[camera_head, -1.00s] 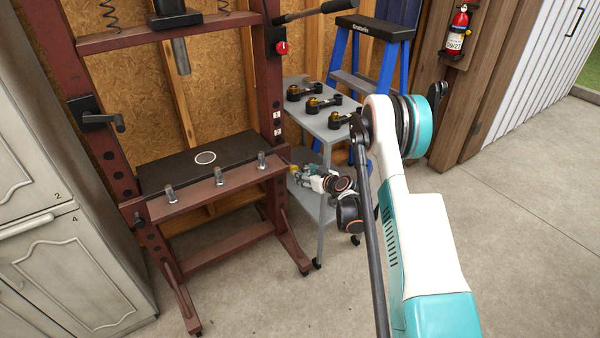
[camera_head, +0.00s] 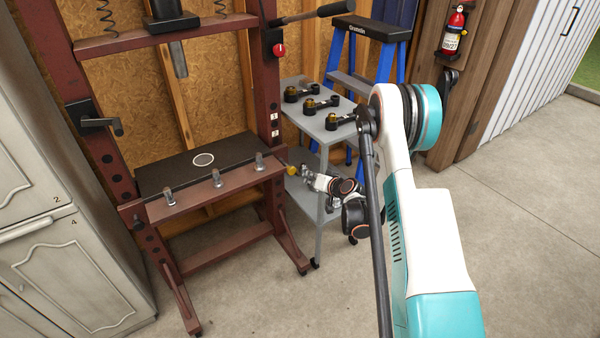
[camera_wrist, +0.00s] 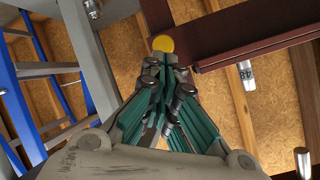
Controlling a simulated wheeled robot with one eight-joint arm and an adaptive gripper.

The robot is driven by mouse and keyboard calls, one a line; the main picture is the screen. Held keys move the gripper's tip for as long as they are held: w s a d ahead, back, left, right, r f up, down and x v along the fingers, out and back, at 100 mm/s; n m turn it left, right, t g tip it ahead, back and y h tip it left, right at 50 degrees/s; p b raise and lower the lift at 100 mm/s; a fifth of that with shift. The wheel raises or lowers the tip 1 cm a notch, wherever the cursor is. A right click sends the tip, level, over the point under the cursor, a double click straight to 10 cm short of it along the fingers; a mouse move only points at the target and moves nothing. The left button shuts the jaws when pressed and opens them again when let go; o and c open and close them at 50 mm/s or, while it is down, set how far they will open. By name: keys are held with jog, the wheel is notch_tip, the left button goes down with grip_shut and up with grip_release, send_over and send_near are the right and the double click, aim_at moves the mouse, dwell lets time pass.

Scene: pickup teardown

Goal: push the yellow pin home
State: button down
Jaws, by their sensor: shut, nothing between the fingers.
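The yellow pin (camera_head: 292,170) shows as a round yellow head at the right upright of the dark red press frame (camera_head: 266,95), level with the press bed. In the wrist view the yellow pin's head (camera_wrist: 163,43) sits just beyond my fingertips, against the dark red upright. My gripper (camera_head: 304,172) is shut and empty, pointing at the pin from its right side. In the wrist view my gripper (camera_wrist: 166,66) has its fingers together just below the head. Any small gap between them is hard to judge. The pin's shaft is hidden.
A grey cart (camera_head: 333,130) with several black-and-brass parts stands right of the press, close to my forearm. A blue stepladder (camera_head: 362,75) is behind it. The floor at right is clear.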

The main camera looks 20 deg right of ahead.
jog(key=s+m+p, duration=0.1)
jog(key=s+m, duration=0.1)
jog(key=m, duration=0.5)
jog(key=m+g+b, duration=0.1)
jog(key=m+b, duration=0.1)
jog(key=m, duration=0.2)
send_near(295, 171)
jog(key=s+f+x, duration=0.1)
jog(key=x, duration=0.5)
jog(key=shift+w+a+r+h+b, duration=0.15)
jog(key=shift+w+r+h+b, duration=0.15)
jog(key=shift+w, duration=0.3)
jog(key=shift+w, duration=0.1)
